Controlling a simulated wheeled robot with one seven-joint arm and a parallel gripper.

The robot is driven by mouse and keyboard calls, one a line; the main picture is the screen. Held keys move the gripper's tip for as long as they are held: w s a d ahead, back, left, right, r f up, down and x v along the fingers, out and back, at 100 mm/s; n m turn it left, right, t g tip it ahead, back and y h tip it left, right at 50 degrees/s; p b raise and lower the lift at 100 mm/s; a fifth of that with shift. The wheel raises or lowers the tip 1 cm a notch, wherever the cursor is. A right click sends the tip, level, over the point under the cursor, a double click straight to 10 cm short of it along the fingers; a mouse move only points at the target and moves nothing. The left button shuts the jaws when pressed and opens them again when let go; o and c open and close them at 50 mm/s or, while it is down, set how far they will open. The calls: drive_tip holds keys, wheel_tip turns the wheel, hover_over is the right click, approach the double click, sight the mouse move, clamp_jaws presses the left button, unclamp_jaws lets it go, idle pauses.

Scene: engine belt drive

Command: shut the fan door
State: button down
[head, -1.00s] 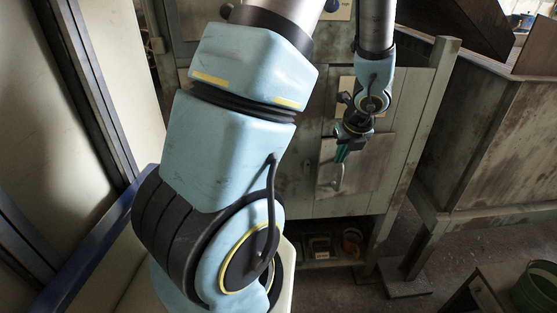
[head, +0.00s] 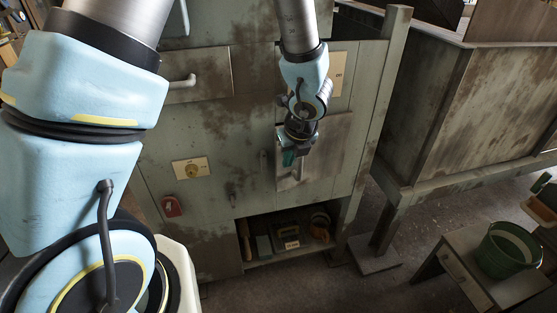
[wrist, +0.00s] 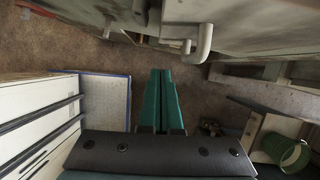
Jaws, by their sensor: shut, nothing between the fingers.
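The fan door is most likely the small square panel (head: 325,150) low on the right of the grey-green wooden cabinet front in the head view. In the wrist view the green fingers of my gripper (wrist: 160,75) are together and hold nothing. A pale bent handle (wrist: 203,42) shows ahead of the fingers, a little to the right, apart from them.
A drawer (head: 205,75) with a handle is at the upper left of the cabinet. An open shelf (head: 262,256) holds small items. A stool with a green bucket (head: 508,252) stands at the right.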

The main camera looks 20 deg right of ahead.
sight(277, 155)
drive_tip(key=shift+w+f+p, duration=0.25)
drive_tip(key=shift+w+f, duration=0.35)
drive_tip(key=shift+w, duration=0.3)
drive_tip(key=shift+w+f+p, duration=0.3)
drive_tip(key=shift+w+f, duration=0.3)
drive_tip(key=shift+w, duration=0.25)
drive_tip(key=shift+w+f+p, duration=0.25)
drive_tip(key=shift+w+f, duration=0.35)
drive_tip(key=shift+w, duration=0.3)
drive_tip(key=shift+w+m+b, duration=0.3)
drive_tip(key=shift+w+m, duration=0.1)
drive_tip(key=shift+w, duration=0.65)
drive_tip(key=shift+s, duration=0.1)
